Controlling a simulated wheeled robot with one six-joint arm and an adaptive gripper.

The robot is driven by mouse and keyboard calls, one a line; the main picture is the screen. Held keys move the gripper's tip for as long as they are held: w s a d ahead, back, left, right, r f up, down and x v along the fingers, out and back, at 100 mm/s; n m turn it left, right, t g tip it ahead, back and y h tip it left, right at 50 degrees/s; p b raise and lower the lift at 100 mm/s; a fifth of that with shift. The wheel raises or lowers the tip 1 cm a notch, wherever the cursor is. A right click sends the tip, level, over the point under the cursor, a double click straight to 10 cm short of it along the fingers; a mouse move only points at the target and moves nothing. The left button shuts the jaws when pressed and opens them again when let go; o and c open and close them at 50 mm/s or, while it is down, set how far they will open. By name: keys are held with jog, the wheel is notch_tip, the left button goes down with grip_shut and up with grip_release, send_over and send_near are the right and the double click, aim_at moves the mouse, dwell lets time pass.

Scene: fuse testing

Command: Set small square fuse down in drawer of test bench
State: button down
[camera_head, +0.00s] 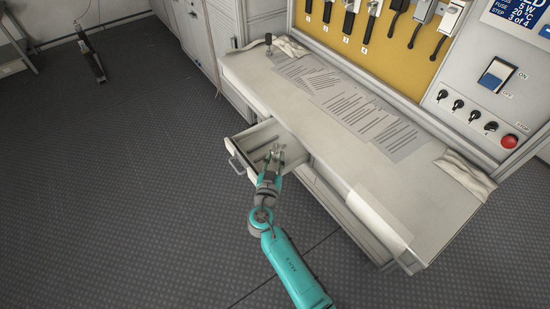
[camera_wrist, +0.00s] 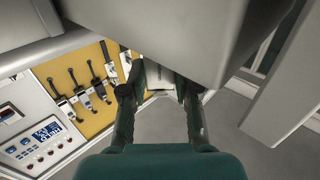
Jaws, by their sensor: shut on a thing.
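The test bench (camera_head: 345,125) has a drawer (camera_head: 237,158) pulled out at its left front. My gripper (camera_head: 275,162) is at the drawer in the head view, over its near side. How deep it reaches inside is hard to tell. In the wrist view my gripper (camera_wrist: 157,88) is shut on a pale block between its dark fingertips, which I take for the small square fuse (camera_wrist: 159,74). The block is partly covered by the fingers and a grey panel edge. In the head view the fuse is too small to make out.
Printed sheets (camera_head: 365,115) and crumpled cloths lie on the bench top. In the wrist view a large grey surface (camera_wrist: 200,35) is close above the fingers.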

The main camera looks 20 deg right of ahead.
jog(key=shift+f, duration=0.4)
jog(key=c, duration=0.8)
grip_release()
jog(key=shift+o, duration=0.2)
jog(key=v, duration=1.2)
